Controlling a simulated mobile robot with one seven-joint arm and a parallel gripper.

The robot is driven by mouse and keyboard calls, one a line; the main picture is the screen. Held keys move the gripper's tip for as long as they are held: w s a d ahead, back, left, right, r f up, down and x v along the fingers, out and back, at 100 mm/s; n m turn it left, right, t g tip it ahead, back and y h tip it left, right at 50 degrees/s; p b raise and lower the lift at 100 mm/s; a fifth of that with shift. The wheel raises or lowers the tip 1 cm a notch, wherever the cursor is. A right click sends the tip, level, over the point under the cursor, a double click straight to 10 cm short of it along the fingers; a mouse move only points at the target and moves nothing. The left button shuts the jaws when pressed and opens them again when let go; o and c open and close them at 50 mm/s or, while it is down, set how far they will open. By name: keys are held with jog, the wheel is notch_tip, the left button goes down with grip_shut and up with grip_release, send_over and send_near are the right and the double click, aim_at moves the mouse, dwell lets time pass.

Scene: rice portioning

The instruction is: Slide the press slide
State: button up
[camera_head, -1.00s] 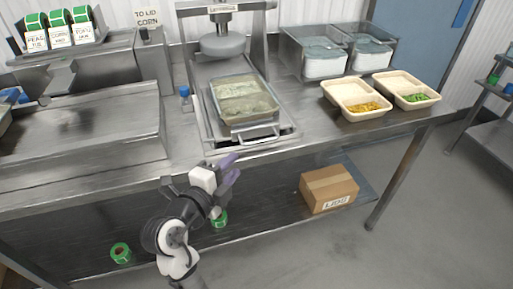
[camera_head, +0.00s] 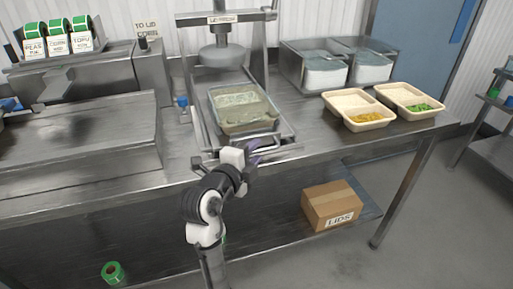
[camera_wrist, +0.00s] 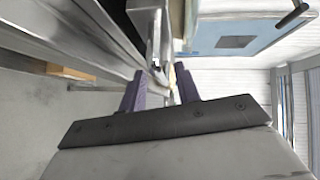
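The press slide (camera_head: 284,128) is a metal carriage pulled out in front of the press (camera_head: 221,52). It carries a clear tray of pale rice (camera_head: 240,108). The slide's front handle (camera_head: 288,150) is at the table's front edge, partly hidden by my gripper. My gripper (camera_head: 256,150) is at the handle's left part, with its purple fingers pointing toward it. In the wrist view my gripper (camera_wrist: 160,82) has its two fingers apart. A thin metal part shows between and beyond them; I cannot tell whether they touch it.
Two cream food trays (camera_head: 358,112) (camera_head: 409,102) with yellow and green food stand right of the press. Clear bins (camera_head: 325,69) are behind them. A blue-capped bottle (camera_head: 182,102) stands left of the slide. A cardboard box (camera_head: 331,203) sits on the lower shelf.

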jog(key=shift+x, duration=0.85)
jog(key=shift+c, duration=0.2)
grip_shut()
